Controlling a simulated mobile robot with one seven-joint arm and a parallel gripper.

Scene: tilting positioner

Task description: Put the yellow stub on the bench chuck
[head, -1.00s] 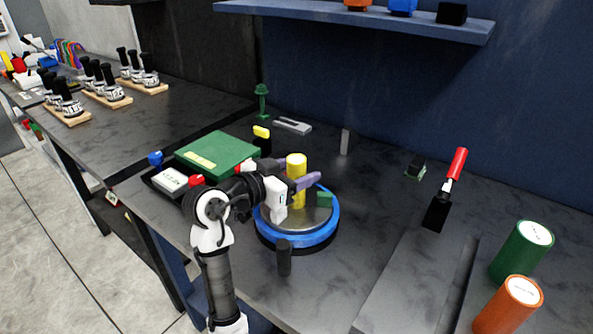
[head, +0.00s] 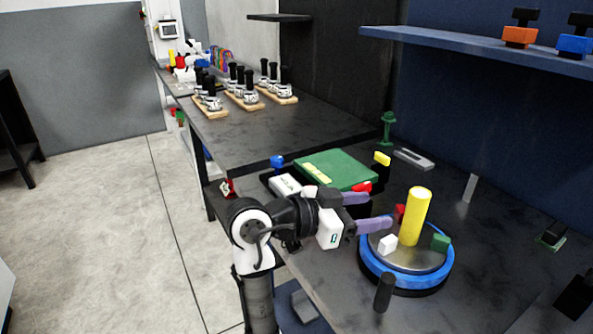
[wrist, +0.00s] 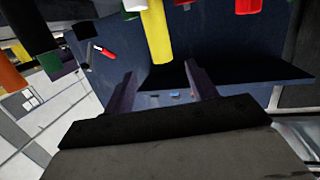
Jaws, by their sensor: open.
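The yellow stub (head: 415,216) stands roughly upright on the bench chuck, a round grey plate with a blue rim (head: 404,284). Red (head: 400,212), white (head: 388,244) and green (head: 440,242) jaw blocks sit around the stub's foot. My gripper (head: 379,209), with purple fingers, is open and empty just left of the stub, apart from it. In the wrist view the stub (wrist: 156,30) shows at the top, beyond the open fingers (wrist: 162,80). I cannot tell whether the blocks touch the stub.
A dark post (head: 384,293) stands at the chuck's front. A green box (head: 335,170) and a yellow-topped piece (head: 382,159) lie behind my gripper. A grey upright piece (head: 470,187) stands right of the stub. A blue shelf (head: 480,52) hangs above. The bench right of the chuck is mostly clear.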

